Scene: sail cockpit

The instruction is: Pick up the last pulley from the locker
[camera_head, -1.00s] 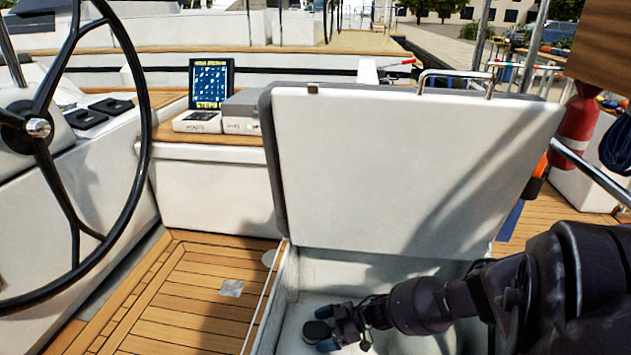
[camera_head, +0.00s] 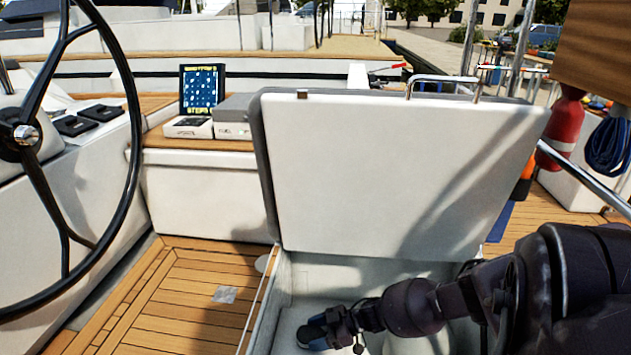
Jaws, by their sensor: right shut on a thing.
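The locker (camera_head: 300,285) is open, a white bin below its raised white lid (camera_head: 390,170). My right arm reaches in from the right, and my right gripper (camera_head: 318,332) is low in the locker near its left wall. My left gripper is not in view.
A large black steering wheel (camera_head: 134,150) stands at left. A plotter screen (camera_head: 202,90) sits on the bench behind. A red fire extinguisher (camera_head: 563,130) and a metal rail (camera_head: 585,178) are at right.

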